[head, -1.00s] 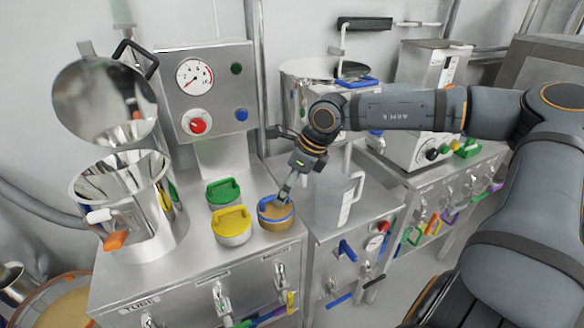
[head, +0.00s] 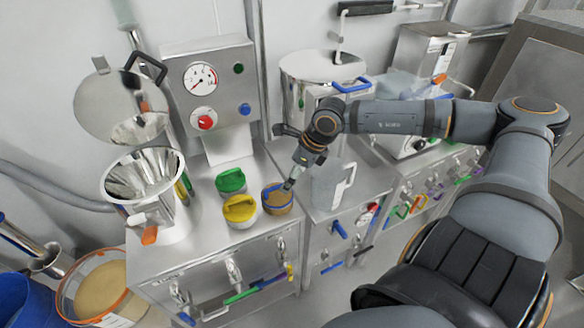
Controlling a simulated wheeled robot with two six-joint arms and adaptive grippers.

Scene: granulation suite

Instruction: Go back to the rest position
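My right arm reaches in from the right in the head view. Its gripper (head: 289,184) points down at the right rim of a small tub with a blue rim and brown contents (head: 278,201). Whether the fingertips touch the tub, and whether they are open or shut, is too small to tell. The tub stands on the steel cabinet top (head: 215,254), to the right of a yellow-lidded tub (head: 240,210) and a green-lidded tub (head: 231,180). My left gripper is not in view.
A clear jug (head: 330,187) stands right of my gripper. Behind are a gauge panel (head: 207,90) and a steel pot (head: 318,69). A steel funnel vessel (head: 143,181) stands at left. A powder-filled bucket (head: 98,290) and blue bin (head: 25,300) sit lower left.

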